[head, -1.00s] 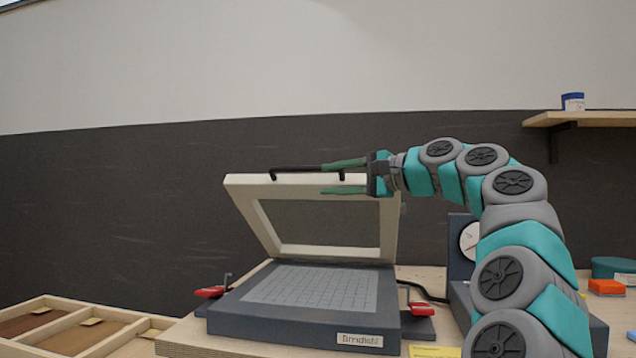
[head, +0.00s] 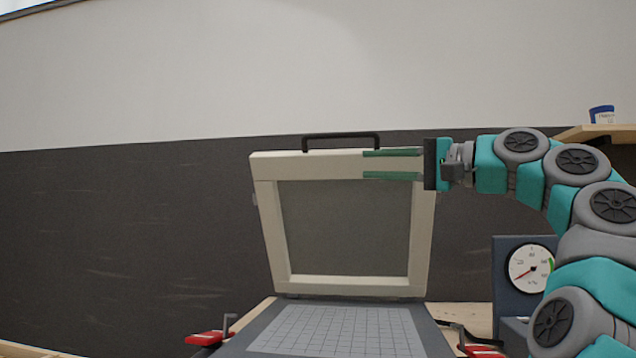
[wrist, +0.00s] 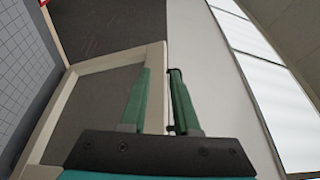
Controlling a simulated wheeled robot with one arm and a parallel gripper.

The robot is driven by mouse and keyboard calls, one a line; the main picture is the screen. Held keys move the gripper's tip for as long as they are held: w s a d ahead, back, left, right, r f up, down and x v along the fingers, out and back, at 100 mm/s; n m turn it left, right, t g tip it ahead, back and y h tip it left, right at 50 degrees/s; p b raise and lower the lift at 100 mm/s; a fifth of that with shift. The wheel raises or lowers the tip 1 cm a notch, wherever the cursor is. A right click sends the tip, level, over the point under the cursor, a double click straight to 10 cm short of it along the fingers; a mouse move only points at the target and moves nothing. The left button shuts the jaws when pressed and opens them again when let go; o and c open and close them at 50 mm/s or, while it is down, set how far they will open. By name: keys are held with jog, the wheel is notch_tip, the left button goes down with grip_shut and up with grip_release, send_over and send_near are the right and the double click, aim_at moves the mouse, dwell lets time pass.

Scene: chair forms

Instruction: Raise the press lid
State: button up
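The press lid (head: 272,220), a cream frame around a grey panel, stands raised, close to upright, at the back of the press bed (head: 340,328). Its dark bar handle (head: 340,135) is on the top edge. My gripper (head: 392,164) reaches in from the right at the lid's upper right corner, its two green fingers apart, one above the other. The upper finger is just below and right of the handle's right end. In the wrist view, the fingers are spread with the frame's edge (wrist: 155,58) between them, and the handle (wrist: 176,75) shows beside the right finger. I cannot tell whether they touch.
A dial gauge (head: 532,269) on a dark box stands right of the press, partly behind my arm. Red-handled clamps flank the bed at left (head: 208,337) and right (head: 482,350). A wall shelf (head: 598,133) holds a small blue-and-white jar. The space above the lid is clear.

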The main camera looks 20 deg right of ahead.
jog(key=x, duration=0.7)
jog(key=shift+w+a, duration=0.25)
jog(key=shift+w, duration=0.1)
jog(key=shift+r, duration=0.1)
grip_shut()
dwell(0.7)
jog(key=shift+c, duration=2.2)
grip_release()
jog(key=o, duration=0.4)
jog(key=shift+o, duration=0.2)
